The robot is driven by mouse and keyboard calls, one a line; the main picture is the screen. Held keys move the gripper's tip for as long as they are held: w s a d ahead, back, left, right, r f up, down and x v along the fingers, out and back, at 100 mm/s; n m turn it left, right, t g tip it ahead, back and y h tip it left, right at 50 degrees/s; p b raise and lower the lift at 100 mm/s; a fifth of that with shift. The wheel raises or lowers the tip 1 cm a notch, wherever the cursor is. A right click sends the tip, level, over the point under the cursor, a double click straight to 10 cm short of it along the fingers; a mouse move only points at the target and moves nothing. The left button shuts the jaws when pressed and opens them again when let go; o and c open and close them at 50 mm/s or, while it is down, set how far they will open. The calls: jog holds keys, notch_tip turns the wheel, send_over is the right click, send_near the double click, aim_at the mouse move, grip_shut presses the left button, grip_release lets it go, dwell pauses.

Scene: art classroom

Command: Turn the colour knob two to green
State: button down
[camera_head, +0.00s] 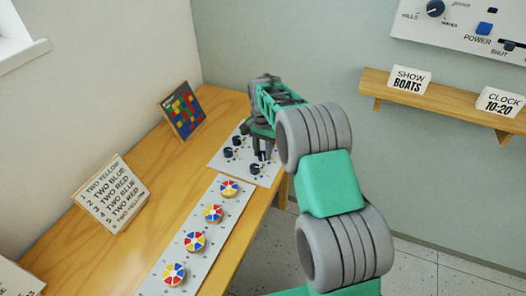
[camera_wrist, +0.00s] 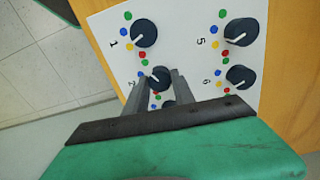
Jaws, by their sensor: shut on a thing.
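Colour knob two (camera_wrist: 158,75) is a dark round knob with a white pointer line, beside a printed 2 on the white panel (camera_wrist: 192,30). Small coloured dots lie around it. Its pointer faces roughly left in the wrist view, but I cannot tell exactly which dot it meets. My gripper (camera_wrist: 160,76) is shut on this knob, one finger on each side. The fingers hide part of the knob and some dots. In the head view, my gripper (camera_head: 262,154) reaches down onto the panel (camera_head: 218,160), and my arm hides its right part.
Knob 1 (camera_wrist: 143,33), knob 5 (camera_wrist: 241,32) and knob 6 (camera_wrist: 240,76) stand close by. A strip (camera_head: 203,222) with several colour wheels lies near the panel. A list card (camera_head: 110,194) and a coloured-grid picture (camera_head: 183,110) stand on the wooden table (camera_head: 165,165).

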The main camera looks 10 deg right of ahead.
aim_at(262, 154)
jog(key=c, duration=1.1)
grip_release()
jog(key=shift+o, duration=0.2)
notch_tip(262, 154, up, 8)
jog(key=shift+f, duration=0.1)
jog(key=s+r+n+t+p, duration=0.1)
jog(key=s+r+n, duration=0.1)
jog(key=s+r, duration=0.45)
jog(key=s+r+n+t, duration=0.1)
jog(key=s+r+n, duration=0.15)
jog(key=s, duration=0.65)
jog(key=s+f+n+t, duration=0.1)
jog(key=s+f+n, duration=0.2)
jog(key=s, duration=1)
jog(key=shift+s+n+p, duration=0.25)
jog(key=shift+n+p, duration=0.1)
